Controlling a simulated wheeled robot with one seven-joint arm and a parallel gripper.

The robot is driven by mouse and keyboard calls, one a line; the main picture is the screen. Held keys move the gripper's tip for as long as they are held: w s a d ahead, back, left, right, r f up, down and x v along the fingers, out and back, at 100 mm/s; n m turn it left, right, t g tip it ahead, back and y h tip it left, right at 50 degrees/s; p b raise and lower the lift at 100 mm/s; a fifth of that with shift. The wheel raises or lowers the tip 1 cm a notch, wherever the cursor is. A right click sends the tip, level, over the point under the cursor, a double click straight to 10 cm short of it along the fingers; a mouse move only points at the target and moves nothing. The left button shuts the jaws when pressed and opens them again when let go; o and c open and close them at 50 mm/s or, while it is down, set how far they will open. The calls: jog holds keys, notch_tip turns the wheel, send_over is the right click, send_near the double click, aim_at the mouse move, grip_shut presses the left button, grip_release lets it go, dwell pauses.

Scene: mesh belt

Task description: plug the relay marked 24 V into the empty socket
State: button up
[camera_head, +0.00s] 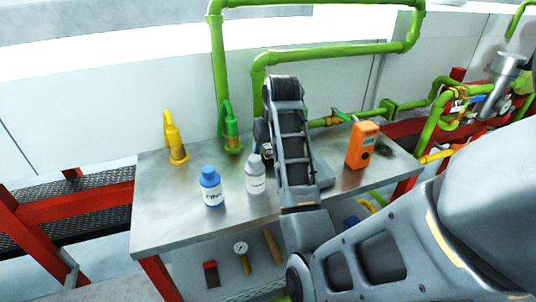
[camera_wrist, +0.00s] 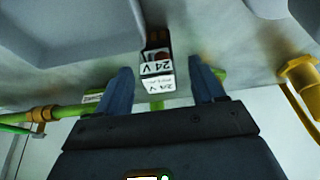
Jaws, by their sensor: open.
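In the wrist view the relay marked 24 V (camera_wrist: 157,61) is a small dark block with white labels, upside down in the picture. It lies between the two blue-grey fingers of my gripper (camera_wrist: 161,68), which are spread with a gap on each side of it. I cannot tell how far their tips are from it in depth. A small pale label (camera_wrist: 93,97) shows beside the left finger; what it belongs to is unclear. I cannot make out the empty socket in either view.
The front left tabletop is clear.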

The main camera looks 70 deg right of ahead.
jog(key=shift+d+f, duration=0.15)
jog(key=shift+f, duration=0.25)
jog(key=c, duration=1.1)
